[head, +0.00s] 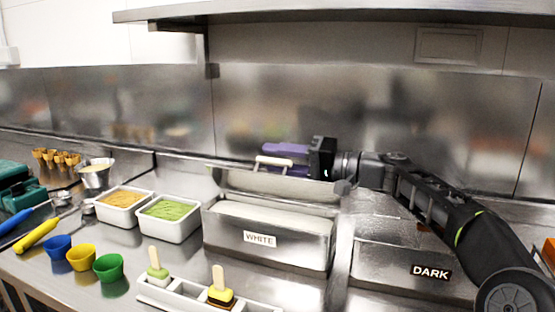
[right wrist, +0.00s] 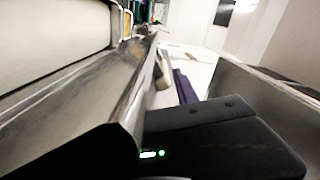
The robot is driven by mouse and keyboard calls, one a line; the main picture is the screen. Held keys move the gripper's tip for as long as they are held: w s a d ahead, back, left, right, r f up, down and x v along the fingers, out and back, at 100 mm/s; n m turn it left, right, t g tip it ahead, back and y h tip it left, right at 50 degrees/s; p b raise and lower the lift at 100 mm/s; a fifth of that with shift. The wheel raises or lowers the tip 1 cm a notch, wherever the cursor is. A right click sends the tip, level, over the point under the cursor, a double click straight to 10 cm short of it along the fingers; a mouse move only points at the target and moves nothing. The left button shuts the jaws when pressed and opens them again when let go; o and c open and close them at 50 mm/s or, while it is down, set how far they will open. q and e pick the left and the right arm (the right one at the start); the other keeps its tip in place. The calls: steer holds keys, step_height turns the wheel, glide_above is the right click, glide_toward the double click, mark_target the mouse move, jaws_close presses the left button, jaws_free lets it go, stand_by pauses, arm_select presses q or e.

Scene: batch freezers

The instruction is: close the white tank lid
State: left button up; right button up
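The white tank (head: 313,252) is a steel bin with a "WHITE" label, in the middle of the head view. Its steel lid (head: 235,180) stands raised and tilted back at the tank's rear, so the pale contents show. A cream handle (head: 273,161) sits on the lid's upper edge; it also shows in the right wrist view (right wrist: 163,72). My right gripper (head: 288,158) reaches in from the right, behind the lid's top edge. Its purple fingers are apart, one above and one below the handle's level; contact cannot be told. My left gripper is out of view.
The dark tank (head: 385,272) stands right of the white tank, under my right arm. White tubs with orange (head: 122,222) and green (head: 168,238) contents stand left. A popsicle tray (head: 182,298) lies in front. A shelf (head: 350,14) hangs above.

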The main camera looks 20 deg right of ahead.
steer(key=b+v, duration=0.1)
steer(key=v, duration=0.6)
steer(key=shift+s+d, duration=0.25)
steer(key=shift+d, duration=0.05)
